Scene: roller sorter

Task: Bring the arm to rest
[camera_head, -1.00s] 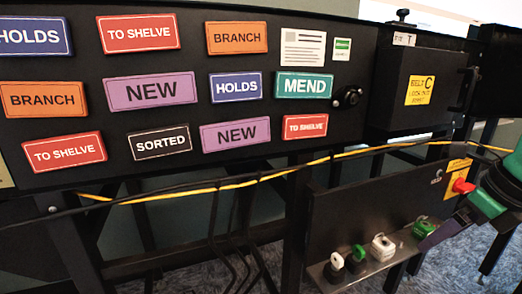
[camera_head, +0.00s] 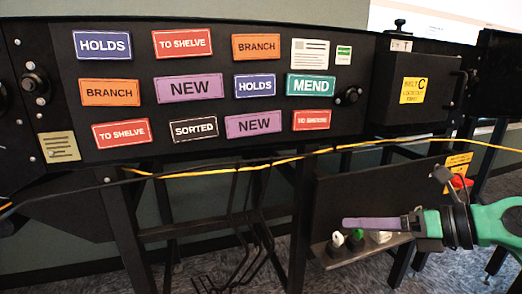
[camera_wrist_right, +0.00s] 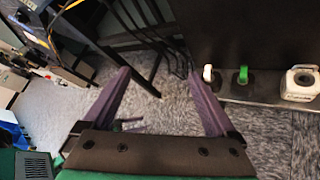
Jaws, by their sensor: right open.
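My right gripper (camera_head: 375,223) comes in from the right in the head view, with purple fingers, a black wrist and a green arm. It is in front of the low black panel and its shelf. In the right wrist view its two purple fingers (camera_wrist_right: 160,95) stand wide apart with only carpet and frame legs between them, so it is open and empty. My left gripper is not in view.
A black sorter panel (camera_head: 380,60) carries coloured labels. A yellow cable (camera_head: 230,168) runs below it. A shelf (camera_wrist_right: 263,101) holds a white padlock-like item (camera_wrist_right: 301,84) and a green-topped one (camera_wrist_right: 241,76). A red knob (camera_head: 460,182) is beside my right wrist. Carpet is open below.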

